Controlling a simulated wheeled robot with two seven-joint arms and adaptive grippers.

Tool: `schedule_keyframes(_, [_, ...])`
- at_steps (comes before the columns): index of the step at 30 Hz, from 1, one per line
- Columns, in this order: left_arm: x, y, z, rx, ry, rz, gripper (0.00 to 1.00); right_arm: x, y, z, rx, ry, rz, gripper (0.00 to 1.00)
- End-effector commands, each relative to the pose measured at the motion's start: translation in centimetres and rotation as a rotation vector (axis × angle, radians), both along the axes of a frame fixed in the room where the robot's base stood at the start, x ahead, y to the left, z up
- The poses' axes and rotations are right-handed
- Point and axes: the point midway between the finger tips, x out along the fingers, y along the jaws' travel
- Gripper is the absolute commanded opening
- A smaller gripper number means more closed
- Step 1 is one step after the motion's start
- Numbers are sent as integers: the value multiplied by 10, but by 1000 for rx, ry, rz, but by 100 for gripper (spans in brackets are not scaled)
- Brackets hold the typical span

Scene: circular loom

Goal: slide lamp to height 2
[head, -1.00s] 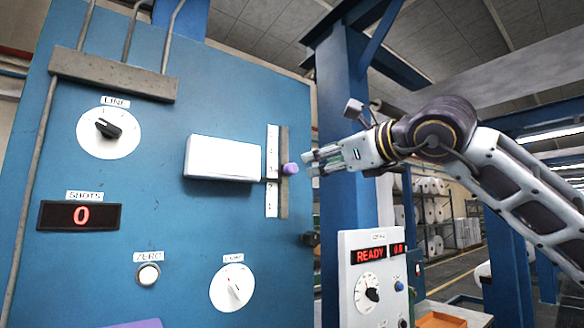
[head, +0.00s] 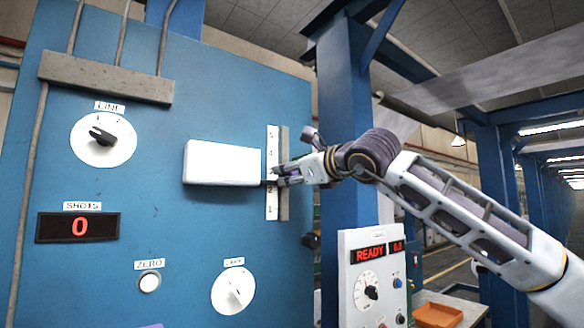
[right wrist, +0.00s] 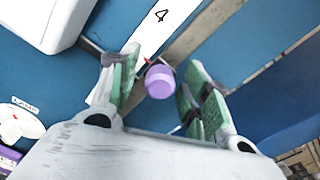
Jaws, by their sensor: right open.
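The white box-shaped lamp (head: 222,163) is on the blue panel, beside a white number strip (head: 271,205) and a grey vertical rail (head: 284,205). A dark arm reaches from the lamp toward the strip, just above the mark 2. My right gripper (head: 279,179) is at the rail and hides the purple knob in the head view. In the right wrist view, the knob (right wrist: 160,82) sits between the open green-padded fingers (right wrist: 160,95), with a visible gap on the right. The strip (right wrist: 152,32) shows a 4 there. My left gripper is not in view.
The blue panel (head: 180,240) also carries a LINE dial (head: 103,139), a SHOTS display (head: 78,227) reading 0, a ZERO button (head: 149,282) and a lamp dial (head: 233,290). A white control box (head: 372,275) reading READY stands at the right, before a blue post (head: 346,130).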

Motion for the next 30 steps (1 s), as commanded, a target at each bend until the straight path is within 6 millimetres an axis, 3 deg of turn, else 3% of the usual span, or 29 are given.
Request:
schedule_keyframes(11, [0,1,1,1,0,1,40,3,2,-1,0,0,0,48])
schedule_keyframes(23, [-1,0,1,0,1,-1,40,3,1,0,0,0,-1,0])
schedule_keyframes(30, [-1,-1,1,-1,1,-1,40,4,1,0,0,0,-2,0])
